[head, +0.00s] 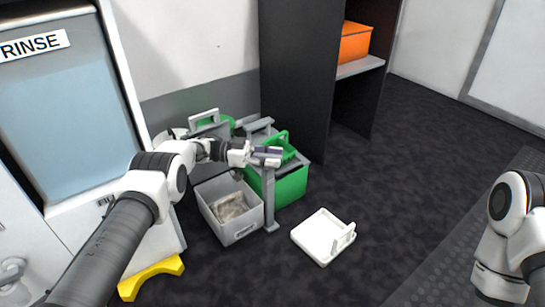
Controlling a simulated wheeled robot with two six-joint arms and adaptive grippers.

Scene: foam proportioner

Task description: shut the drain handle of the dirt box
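A grey open box (232,228) with a brownish-grey lump inside stands on the floor left of centre. I take it for the dirt box, but no label shows. No drain handle can be made out on it for certain. My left gripper (268,156) is above and to the right of this box, at the top of a grey upright post (270,205). Its fingers are small and overlap the post top and a green handle behind, so I cannot tell whether they are open or touching anything. Of my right arm only links show at the right edge; its gripper is out of view.
A green box (291,188) stands right behind the post. A white tray-like piece with an upright handle (323,238) lies on the floor to the right. A yellow step (150,277) is at lower left. A dark shelf holds an orange bin (355,43). Floor at right is clear.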

